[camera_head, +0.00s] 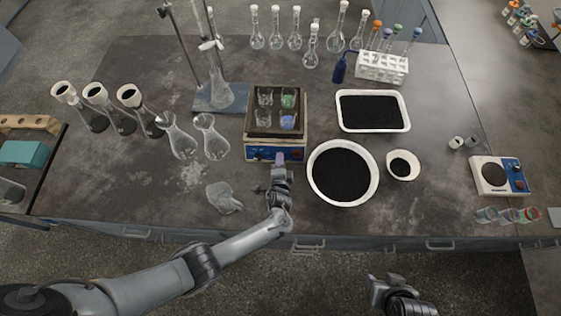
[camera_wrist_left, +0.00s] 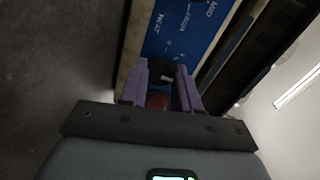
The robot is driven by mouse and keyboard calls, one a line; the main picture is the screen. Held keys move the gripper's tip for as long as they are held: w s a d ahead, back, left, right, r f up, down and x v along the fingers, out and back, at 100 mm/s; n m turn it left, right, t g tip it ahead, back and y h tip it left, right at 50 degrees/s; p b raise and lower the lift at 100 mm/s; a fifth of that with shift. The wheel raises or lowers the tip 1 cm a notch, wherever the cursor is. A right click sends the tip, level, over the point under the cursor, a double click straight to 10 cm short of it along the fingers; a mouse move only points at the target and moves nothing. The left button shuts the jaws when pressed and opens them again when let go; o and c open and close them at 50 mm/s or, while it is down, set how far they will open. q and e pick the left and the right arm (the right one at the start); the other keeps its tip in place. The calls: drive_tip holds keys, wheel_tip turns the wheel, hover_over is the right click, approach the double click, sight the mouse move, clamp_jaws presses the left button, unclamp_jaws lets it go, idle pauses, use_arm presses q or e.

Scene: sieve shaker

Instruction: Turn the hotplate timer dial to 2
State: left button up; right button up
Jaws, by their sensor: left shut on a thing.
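The hotplate (camera_head: 276,124) stands in the middle of the bench with several small beakers on its dark top. Its blue front panel (camera_head: 292,155) faces me, and the panel with white print also fills the top of the left wrist view (camera_wrist_left: 190,28). My left gripper (camera_head: 280,160) is at this panel, with its purple fingers (camera_wrist_left: 162,85) shut on a black dial (camera_wrist_left: 161,70). The dial bears a light mark; I cannot read which number it points to. A reddish part shows between the fingers, below the dial. My right gripper (camera_head: 388,285) hangs in front of the bench, away from the hotplate.
A round white bowl of black grains (camera_head: 372,186) stands close right of the hotplate, with a rectangular tray (camera_head: 405,127) behind it. Glass flasks (camera_head: 215,143) stand to the left. A second small device (camera_head: 500,176) stands at the right.

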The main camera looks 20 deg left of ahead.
use_arm(q)
drive_tip(key=o, duration=1.1)
drive_tip(key=shift+c, duration=0.2)
drive_tip(key=shift+s+d+r, duration=0.1)
drive_tip(key=shift+s+r, duration=0.05)
drive_tip(key=shift+s, duration=0.05)
drive_tip(key=p+v, duration=0.2)
drive_tip(key=v, duration=0.8)
drive_tip(key=shift+s+p, duration=0.2)
drive_tip(key=shift+p, duration=0.2)
